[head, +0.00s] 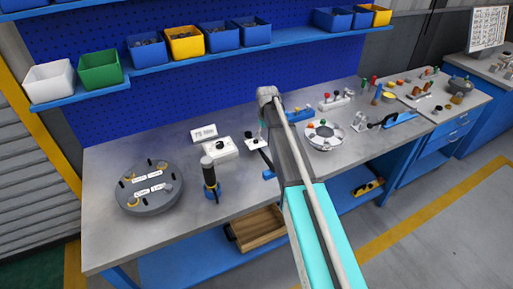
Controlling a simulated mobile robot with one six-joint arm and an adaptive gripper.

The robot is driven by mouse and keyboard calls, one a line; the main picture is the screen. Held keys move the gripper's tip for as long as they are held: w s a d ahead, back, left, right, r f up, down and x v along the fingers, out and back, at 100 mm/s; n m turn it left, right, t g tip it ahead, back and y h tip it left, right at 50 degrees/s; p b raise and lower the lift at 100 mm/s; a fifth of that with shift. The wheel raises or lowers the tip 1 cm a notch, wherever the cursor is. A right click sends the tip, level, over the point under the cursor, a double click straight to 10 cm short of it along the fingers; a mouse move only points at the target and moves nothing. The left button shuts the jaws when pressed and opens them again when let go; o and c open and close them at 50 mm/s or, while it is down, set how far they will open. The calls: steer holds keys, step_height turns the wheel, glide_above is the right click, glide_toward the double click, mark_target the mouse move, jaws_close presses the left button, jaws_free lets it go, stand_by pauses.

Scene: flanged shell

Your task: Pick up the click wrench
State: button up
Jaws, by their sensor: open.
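I cannot tell for sure which tool is the click wrench. A dark elongated tool (265,158) lies near the bench middle, with a small blue piece at its near end, partly hidden by my arm. Another black tool (376,125) lies beside a blue holder (401,118) on the right part of the bench. A black-handled tool (208,172) stands upright in a blue stand at the left. My arm reaches over the bench from the bottom, and its far end is above the bench middle. My gripper's fingers do not show; the arm hides that area.
A grey round flanged part (150,187) sits on the left of the bench (110,225). A white round tray (324,135) is right of my arm. White fixtures (217,149) stand left of it. A shelf with bins (187,42) runs behind. The front left bench area is clear.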

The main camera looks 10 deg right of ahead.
mark_target(265, 156)
steer(key=shift+f+b, duration=3.85)
steer(key=shift+f, duration=0.15)
steer(key=shift+f, duration=0.1)
steer(key=shift+f+b, duration=2.55)
steer(key=shift+b, duration=0.05)
steer(key=shift+c, duration=0.2)
jaws_close()
